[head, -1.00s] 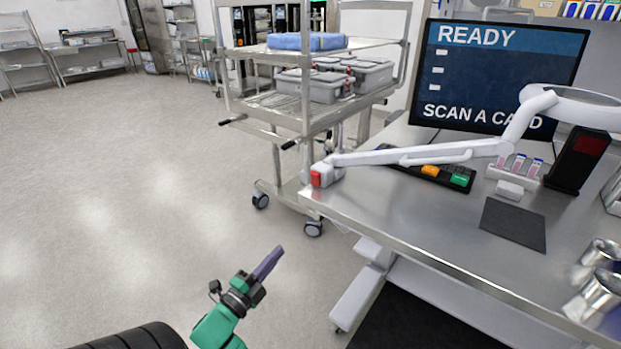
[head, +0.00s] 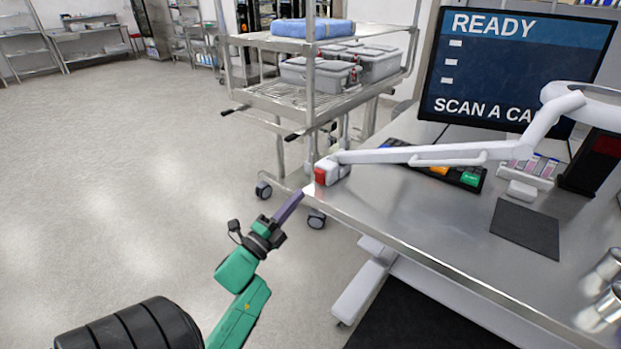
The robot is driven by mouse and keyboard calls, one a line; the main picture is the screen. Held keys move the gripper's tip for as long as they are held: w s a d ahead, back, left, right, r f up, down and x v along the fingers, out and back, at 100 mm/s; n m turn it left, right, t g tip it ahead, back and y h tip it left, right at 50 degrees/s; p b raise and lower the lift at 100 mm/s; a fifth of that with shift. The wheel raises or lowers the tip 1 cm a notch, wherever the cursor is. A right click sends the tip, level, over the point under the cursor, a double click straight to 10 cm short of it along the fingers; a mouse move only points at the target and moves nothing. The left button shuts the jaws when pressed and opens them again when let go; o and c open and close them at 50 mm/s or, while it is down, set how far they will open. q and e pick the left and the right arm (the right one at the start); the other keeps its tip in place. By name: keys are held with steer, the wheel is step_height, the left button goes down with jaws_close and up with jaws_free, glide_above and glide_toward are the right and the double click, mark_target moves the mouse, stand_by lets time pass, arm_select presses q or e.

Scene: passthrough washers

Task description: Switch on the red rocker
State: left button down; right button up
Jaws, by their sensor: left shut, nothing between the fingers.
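The red rocker (head: 320,176) sits on the end of a white lamp base (head: 335,166) at the near left corner of the steel table (head: 400,215). A white jointed lamp arm (head: 430,157) reaches right from that base. My left gripper (head: 290,206) is shut, with its purple fingers pointing up and right. In the picture its tips lie just below and left of the rocker, apart from it. Whether the rocker is on or off cannot be told. My right gripper is not in view.
A steel cart (head: 290,95) with grey boxes (head: 318,73) and a blue bundle (head: 312,29) stands behind the table corner. A monitor (head: 515,70), a black keypad (head: 465,178) and a dark mat (head: 525,228) are on the table. The floor at left is clear.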

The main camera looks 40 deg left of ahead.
mark_target(318, 174)
arm_select(q)
steer(key=p+x, duration=0.1)
steer(key=x, duration=0.4)
steer(key=shift+w+r, duration=0.1)
steer(key=shift+r, duration=0.05)
steer(key=shift+w, duration=0.55)
